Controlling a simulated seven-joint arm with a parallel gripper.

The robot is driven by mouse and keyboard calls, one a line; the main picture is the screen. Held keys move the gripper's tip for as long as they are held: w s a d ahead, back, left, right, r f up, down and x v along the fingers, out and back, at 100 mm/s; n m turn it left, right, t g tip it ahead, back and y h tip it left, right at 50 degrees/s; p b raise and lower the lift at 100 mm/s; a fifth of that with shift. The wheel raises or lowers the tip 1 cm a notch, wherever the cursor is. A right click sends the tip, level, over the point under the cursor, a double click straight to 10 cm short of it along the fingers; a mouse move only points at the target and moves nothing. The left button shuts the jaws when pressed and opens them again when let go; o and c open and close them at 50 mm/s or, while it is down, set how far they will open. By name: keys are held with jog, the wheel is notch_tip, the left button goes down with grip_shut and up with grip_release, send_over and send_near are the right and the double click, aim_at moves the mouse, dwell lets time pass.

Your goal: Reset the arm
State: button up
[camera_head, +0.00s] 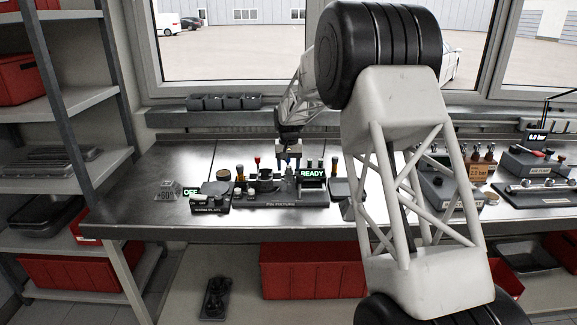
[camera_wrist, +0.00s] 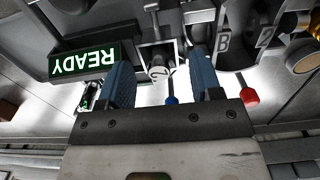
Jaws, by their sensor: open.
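My gripper (camera_head: 291,163) hangs over the middle of the workbench, just above the pin fixture with the lit READY sign (camera_head: 312,174). In the wrist view its two blue-padded fingers (camera_wrist: 161,76) stand apart. No held object is clear. The READY sign appears upside down at the left in the wrist view (camera_wrist: 84,64). My arm hides part of the bench right of the gripper.
In the wrist view, a blue-tipped pin (camera_wrist: 171,101) and a red-tipped one (camera_wrist: 249,96) are near the fingers. An air pump (camera_head: 541,163) stands at the right. The bench's left is mostly clear.

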jog(key=shift+d+r, duration=0.1)
jog(key=shift+d, duration=0.05)
dwell(0.4)
jog(key=shift+r, duration=0.2)
jog(key=shift+c, duration=0.2)
jog(key=shift+o, duration=0.8)
jog(key=shift+r, duration=3.7)
